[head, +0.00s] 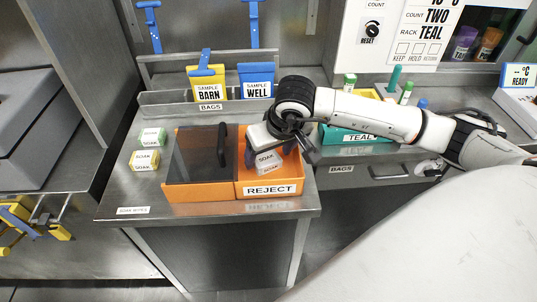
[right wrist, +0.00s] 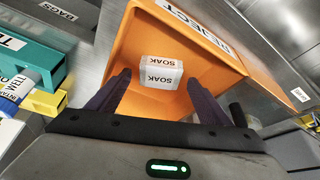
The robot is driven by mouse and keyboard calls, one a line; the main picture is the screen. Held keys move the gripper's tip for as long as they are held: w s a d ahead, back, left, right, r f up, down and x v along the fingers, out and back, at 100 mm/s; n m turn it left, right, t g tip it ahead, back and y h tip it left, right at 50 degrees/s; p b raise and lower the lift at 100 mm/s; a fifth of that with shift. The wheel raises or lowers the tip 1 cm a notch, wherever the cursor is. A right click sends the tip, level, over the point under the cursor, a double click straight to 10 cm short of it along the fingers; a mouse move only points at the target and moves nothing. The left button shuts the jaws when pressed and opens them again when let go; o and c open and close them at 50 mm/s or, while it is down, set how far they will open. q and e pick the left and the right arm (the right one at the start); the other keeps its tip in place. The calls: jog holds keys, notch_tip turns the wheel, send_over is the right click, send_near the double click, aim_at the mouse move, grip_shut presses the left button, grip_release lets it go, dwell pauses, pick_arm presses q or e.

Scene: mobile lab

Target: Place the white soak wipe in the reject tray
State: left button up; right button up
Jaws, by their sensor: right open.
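The white soak wipe (head: 266,162) lies inside the open orange reject tray (head: 270,188), which has a REJECT label on its front. In the right wrist view the wipe (right wrist: 161,72) rests on the tray floor (right wrist: 150,105), with its SOAK print facing the camera. My right gripper (head: 300,142) is above the tray. In the right wrist view its fingers (right wrist: 158,78) are spread apart, with the wipe beyond and between them and nothing gripped. My left gripper is not in view.
A dark-lidded orange bin (head: 200,192) adjoins the tray on the left. Green (head: 152,137) and yellow (head: 144,160) soak wipes sit on the steel bench left of it. A teal rack (head: 345,137) stands to the right.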

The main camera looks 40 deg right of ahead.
jog(key=v, duration=1.1)
jog(key=shift+f, duration=0.1)
dwell(0.8)
